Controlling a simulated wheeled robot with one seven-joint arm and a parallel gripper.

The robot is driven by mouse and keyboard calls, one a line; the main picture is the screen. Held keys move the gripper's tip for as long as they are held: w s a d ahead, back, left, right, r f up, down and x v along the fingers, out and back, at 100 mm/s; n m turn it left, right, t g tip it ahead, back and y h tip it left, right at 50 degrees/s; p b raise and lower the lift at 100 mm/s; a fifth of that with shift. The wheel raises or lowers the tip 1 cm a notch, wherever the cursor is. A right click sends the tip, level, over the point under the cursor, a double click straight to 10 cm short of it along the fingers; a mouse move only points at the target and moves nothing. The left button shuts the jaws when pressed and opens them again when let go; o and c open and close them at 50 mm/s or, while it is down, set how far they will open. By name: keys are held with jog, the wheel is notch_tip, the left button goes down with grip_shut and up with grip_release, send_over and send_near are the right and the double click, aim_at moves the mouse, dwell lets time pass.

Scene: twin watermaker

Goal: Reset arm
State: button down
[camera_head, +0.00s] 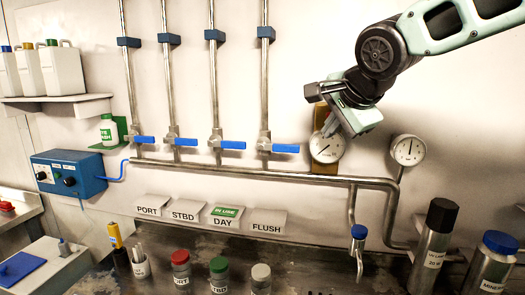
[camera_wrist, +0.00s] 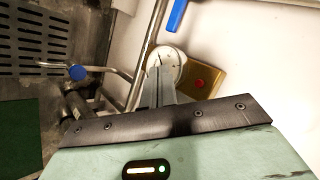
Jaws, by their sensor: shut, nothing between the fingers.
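My arm reaches in from the top right in the head view. My gripper (camera_head: 330,130) points down and to the left, in front of the left round gauge (camera_head: 326,148) and its brown backing plate (camera_head: 322,112). In the wrist view my gripper (camera_wrist: 160,72) has its fingers together with nothing between them. The gauge (camera_wrist: 178,62) shows just behind the fingertips there, partly hidden by them. I cannot tell whether the fingers touch it.
Pipes with several blue-handled valves (camera_head: 223,143) run along the wall. A second gauge (camera_head: 407,150) is at right. A blue-topped tap (camera_head: 359,232) hangs over the bench. Capped bottles (camera_head: 181,270) and cylinders (camera_head: 433,245) stand below. A blue box (camera_head: 68,175) is at left.

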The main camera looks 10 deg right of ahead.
jog(key=s+a+f+n+g, duration=0.55)
jog(key=s+f+n, duration=0.45)
jog(key=s+f, duration=0.3)
jog(key=s+f+n+g, duration=0.2)
jog(key=s+f+n, duration=0.3)
jog(key=s, duration=0.3)
jog(key=s+f+n+g, duration=0.2)
jog(key=s+f+n, duration=0.3)
jog(key=s, duration=0.4)
jog(key=shift+s+n, duration=0.15)
jog(key=shift+n, duration=0.45)
jog(key=shift+d, duration=0.15)
